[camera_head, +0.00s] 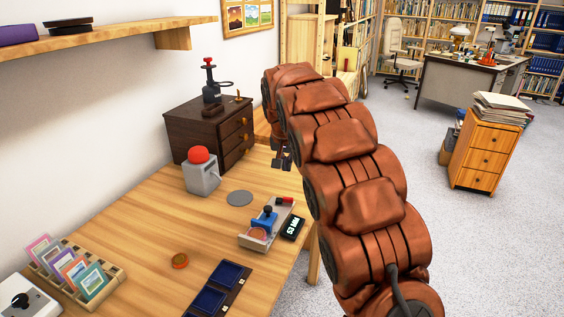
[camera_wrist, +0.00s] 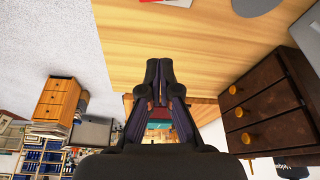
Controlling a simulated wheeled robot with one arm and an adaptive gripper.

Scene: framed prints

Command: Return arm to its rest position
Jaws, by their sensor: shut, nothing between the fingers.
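My gripper (camera_wrist: 159,72) reaches into the wrist view from below, with its dark fingers together at the tips and nothing held. In the head view my gripper (camera_head: 281,160) is small and partly hidden by my brown arm, which stretches from the bottom right toward the back. It hangs near the right edge of the wooden table (camera_head: 140,225), just right of the dark drawer chest (camera_head: 190,130). In the wrist view the table (camera_wrist: 200,40) lies beyond the fingertips, and the chest (camera_wrist: 270,105) with its round knobs is at the right.
A grey box with a red button (camera_head: 201,172), a grey disc (camera_head: 239,198), a blue-and-grey device (camera_head: 264,224), dark blue panels (camera_head: 218,290) and a card rack (camera_head: 75,270) stand on the table. A shelf (camera_head: 100,38) juts from the wall. Open floor (camera_head: 450,240) lies right of my arm.

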